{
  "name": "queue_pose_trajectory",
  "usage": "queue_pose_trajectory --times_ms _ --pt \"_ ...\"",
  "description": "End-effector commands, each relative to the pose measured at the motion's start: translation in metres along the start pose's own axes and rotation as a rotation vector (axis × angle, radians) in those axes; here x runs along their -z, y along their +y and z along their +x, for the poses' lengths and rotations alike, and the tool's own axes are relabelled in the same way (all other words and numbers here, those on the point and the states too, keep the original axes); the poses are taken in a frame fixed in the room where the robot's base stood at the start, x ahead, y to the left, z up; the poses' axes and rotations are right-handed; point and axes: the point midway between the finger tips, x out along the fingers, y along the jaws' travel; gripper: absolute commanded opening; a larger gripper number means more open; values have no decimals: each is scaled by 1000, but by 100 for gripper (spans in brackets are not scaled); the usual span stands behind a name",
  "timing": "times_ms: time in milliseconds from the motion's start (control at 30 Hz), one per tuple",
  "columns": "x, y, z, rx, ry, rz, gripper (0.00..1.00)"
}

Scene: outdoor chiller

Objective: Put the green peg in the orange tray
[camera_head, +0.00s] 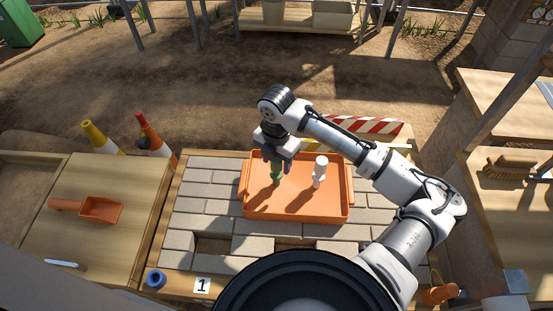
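The orange tray (297,214) lies on the pale brick surface in the middle of the view. The green peg (276,176) is upright over the left part of the tray, directly below my gripper (277,160). The gripper's fingers are around the peg's top and appear closed on it. Whether the peg's lower end touches the tray floor I cannot tell. A white peg (319,172) stands upright in the tray, to the right of the green one.
A wooden surface (120,180) with an orange scoop (100,209) is at left. Traffic cones (152,136) and a striped barrier (368,125) stand behind. A blue ring (156,279) and a number card (202,285) are at the front edge. A brush (512,168) lies at right.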

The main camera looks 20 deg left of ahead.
Motion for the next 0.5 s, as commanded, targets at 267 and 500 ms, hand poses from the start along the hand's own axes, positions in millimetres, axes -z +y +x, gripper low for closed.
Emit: queue_pose_trajectory --times_ms 267,500 --pt "0 0 -2 0 -1 0 51" --pt "-1 0 -31 -2 -4 -1 51"
